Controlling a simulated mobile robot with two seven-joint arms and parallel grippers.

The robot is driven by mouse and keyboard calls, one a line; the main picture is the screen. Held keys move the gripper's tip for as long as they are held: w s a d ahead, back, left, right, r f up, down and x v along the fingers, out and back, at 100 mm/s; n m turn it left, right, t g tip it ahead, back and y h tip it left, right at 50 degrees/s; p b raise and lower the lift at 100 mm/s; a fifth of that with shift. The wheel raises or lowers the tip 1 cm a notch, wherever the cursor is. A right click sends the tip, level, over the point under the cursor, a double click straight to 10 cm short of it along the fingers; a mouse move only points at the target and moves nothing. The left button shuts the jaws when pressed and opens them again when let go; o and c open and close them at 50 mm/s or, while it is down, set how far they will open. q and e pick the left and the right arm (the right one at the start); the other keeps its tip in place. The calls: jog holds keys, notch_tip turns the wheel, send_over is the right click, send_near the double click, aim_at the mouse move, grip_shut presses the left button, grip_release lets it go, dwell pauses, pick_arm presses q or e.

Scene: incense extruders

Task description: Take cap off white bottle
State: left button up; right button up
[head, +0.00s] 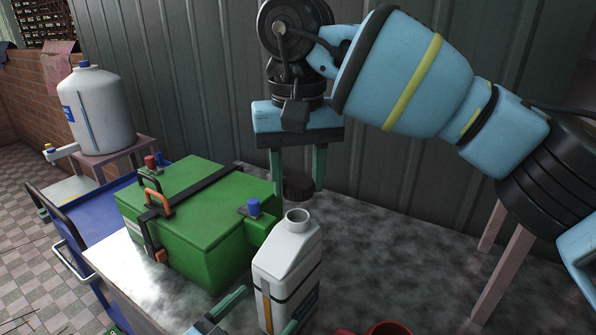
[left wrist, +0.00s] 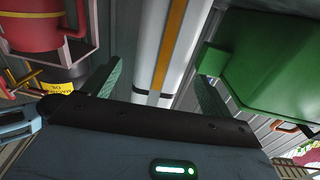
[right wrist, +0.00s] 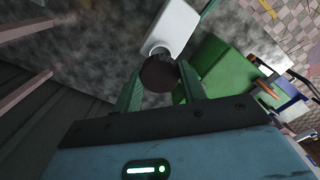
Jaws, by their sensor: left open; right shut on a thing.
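The white bottle (head: 286,262) stands upright on the grey table, its neck open and bare. The dark brown cap (head: 299,187) is off the bottle, a little above the neck and apart from it. My right gripper (head: 298,172) points down and is shut on the cap; the cap (right wrist: 158,73) also shows between its fingers in the right wrist view. My left gripper (head: 262,310) is open low at the bottle, one finger on each side. In the left wrist view the bottle (left wrist: 150,50) stands between the spread fingers, and contact cannot be told.
A green box (head: 195,215) with handles and a blue-capped spout stands close left of the bottle. A blue cart (head: 100,215) and a large white jug (head: 98,115) are farther left. A red object (head: 388,328) is at the bottom edge. The table right of the bottle is clear.

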pick_arm(q)
jog(key=v, duration=0.6)
jog(key=shift+s+a+b, duration=0.2)
jog(key=shift+s+b, duration=0.1)
jog(key=shift+s, duration=0.05)
pick_arm(e)
jog(key=shift+w+f, duration=0.1)
jog(key=shift+f, duration=0.7)
